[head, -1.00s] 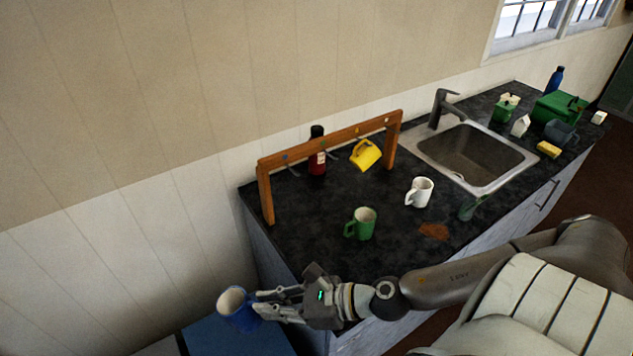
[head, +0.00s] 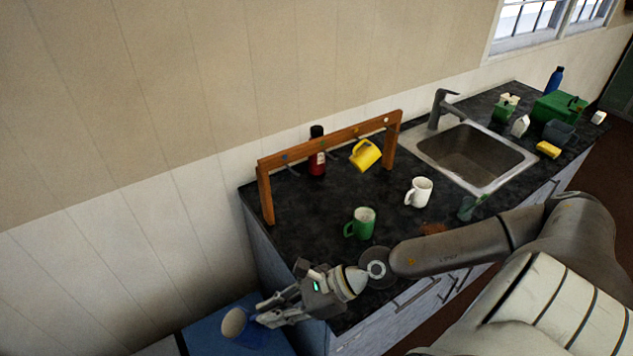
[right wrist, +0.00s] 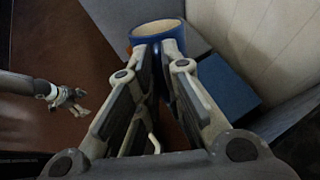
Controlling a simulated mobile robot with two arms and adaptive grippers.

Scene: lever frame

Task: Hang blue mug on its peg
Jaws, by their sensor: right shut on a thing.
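The blue mug (head: 247,337) is at the lower left of the head view, beyond the counter's left end. My right gripper (head: 262,314) is shut on it. In the right wrist view the mug (right wrist: 150,37) is between the fingertips (right wrist: 160,50), its pale inside showing. The wooden rack (head: 330,139) stands on the counter, up and right of the mug, with coloured dots along its bar. A blue dot (head: 285,157) is near its left end, with a thin peg below. My left gripper (right wrist: 68,98) is small at the left of the right wrist view; its jaws are unclear.
A yellow mug (head: 366,153) hangs tilted on the rack. A green mug (head: 361,223) and a white mug (head: 420,191) stand on the dark counter (head: 310,225). A dark red bottle (head: 317,160) is behind the rack. The sink (head: 470,153) is to the right.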

